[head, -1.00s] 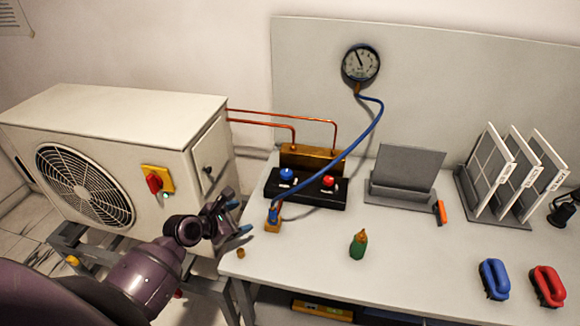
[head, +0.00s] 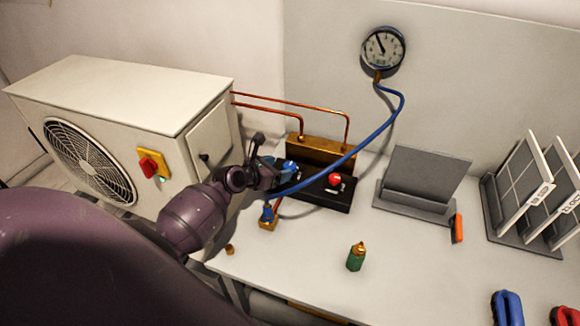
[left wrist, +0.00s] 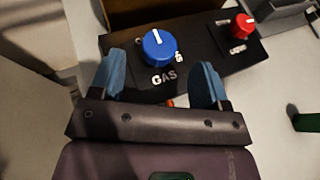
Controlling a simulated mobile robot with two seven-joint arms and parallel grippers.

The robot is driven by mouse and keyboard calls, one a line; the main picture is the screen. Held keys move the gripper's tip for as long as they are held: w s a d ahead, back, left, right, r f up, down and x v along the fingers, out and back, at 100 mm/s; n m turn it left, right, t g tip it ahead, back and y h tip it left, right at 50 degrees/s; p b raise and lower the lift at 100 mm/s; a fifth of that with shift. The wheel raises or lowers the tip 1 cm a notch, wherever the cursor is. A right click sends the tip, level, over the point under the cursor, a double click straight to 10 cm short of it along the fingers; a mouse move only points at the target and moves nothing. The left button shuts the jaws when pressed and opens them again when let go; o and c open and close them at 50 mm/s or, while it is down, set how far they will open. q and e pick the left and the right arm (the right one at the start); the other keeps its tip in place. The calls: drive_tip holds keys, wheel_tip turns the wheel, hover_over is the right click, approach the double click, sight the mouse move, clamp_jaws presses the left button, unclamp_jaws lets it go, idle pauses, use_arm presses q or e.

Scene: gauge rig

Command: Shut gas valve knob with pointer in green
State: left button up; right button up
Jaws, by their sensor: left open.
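The blue gas knob (head: 291,165) sits on the black valve block (head: 335,202). In the left wrist view the blue knob (left wrist: 159,47) has a white mark pointing toward the top, above the label GAS. My left gripper (head: 279,170) is open at the knob; in the left wrist view its blue fingers (left wrist: 160,75) stand either side, with the knob slightly beyond the tips. My right gripper is not in view.
A red knob (head: 335,180) is right of the blue one. A blue hose (head: 365,142) runs from the gauge past my gripper to a brass fitting (head: 268,219). The outdoor unit (head: 120,125) stands left. A green bottle (head: 356,257) stands on the table.

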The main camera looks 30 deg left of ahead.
sight(288, 166)
use_arm(q)
drive_tip(key=shift+b+x, duration=0.45)
drive_tip(key=shift+x, duration=2.2)
drive_tip(key=c, duration=0.9)
